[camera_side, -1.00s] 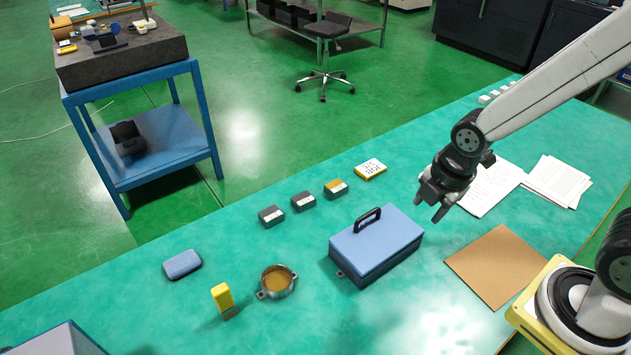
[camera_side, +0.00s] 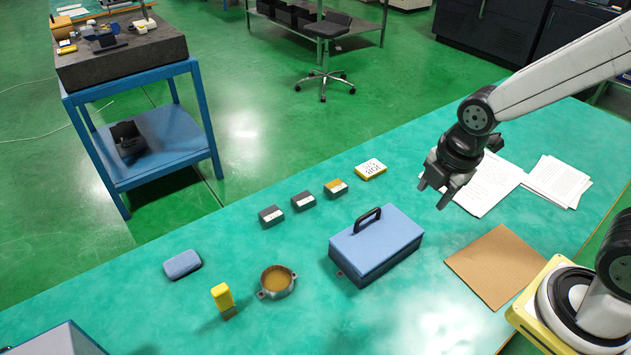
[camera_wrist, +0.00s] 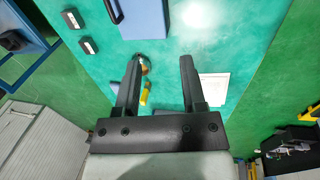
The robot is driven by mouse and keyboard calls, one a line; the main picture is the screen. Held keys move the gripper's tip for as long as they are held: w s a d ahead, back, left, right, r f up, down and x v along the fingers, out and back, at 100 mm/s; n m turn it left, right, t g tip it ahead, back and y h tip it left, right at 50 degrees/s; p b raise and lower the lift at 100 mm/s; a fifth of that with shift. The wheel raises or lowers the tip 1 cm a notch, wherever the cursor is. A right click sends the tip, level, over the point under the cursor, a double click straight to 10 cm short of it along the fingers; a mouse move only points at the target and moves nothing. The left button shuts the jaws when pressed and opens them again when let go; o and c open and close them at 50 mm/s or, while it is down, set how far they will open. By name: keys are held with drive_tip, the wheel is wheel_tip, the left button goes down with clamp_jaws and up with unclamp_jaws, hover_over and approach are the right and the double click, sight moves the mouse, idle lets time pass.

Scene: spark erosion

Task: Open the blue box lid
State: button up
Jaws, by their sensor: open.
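The box with a blue lid (camera_side: 376,240) and dark grey sides stands on the green bench. Its lid is shut, with a black handle (camera_side: 368,219) upright on top. In the wrist view, part of the blue lid (camera_wrist: 142,20) shows at the top edge, cut off by the frame. My gripper (camera_side: 432,195) is open and empty, in the air above and to the right of the box in the side view, apart from it. In the wrist view my gripper (camera_wrist: 158,58) shows both fingers spread with nothing between them but bench.
Several small dark blocks (camera_side: 303,201) lie behind the box. A round metal dish (camera_side: 276,281), a yellow block (camera_side: 222,297) and a blue case (camera_side: 182,264) lie to its left. A brown board (camera_side: 500,266) and papers (camera_side: 556,182) lie to the right.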

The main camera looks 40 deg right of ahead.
drive_tip(key=f+m, duration=0.1)
drive_tip(key=m, duration=0.5)
drive_tip(key=d+f+m, duration=0.1)
drive_tip(key=m, duration=0.5)
drive_tip(key=d+f+m, duration=0.1)
drive_tip(key=m, duration=0.4)
drive_tip(key=shift+w+d+m, duration=0.15)
drive_tip(key=shift+d+m, duration=0.05)
drive_tip(key=shift+m, duration=0.2)
drive_tip(key=n, duration=1.8)
approach(370, 213)
drive_tip(key=shift+w+f, duration=0.1)
drive_tip(key=shift+f, duration=0.2)
drive_tip(key=shift+f, duration=0.2)
drive_tip(key=shift+w+f, duration=0.25)
drive_tip(key=shift+f, duration=0.95)
drive_tip(key=shift+w+f, duration=0.25)
drive_tip(key=shift+f, duration=0.95)
drive_tip(key=shift+w+f, duration=0.25)
drive_tip(key=shift+f, duration=0.95)
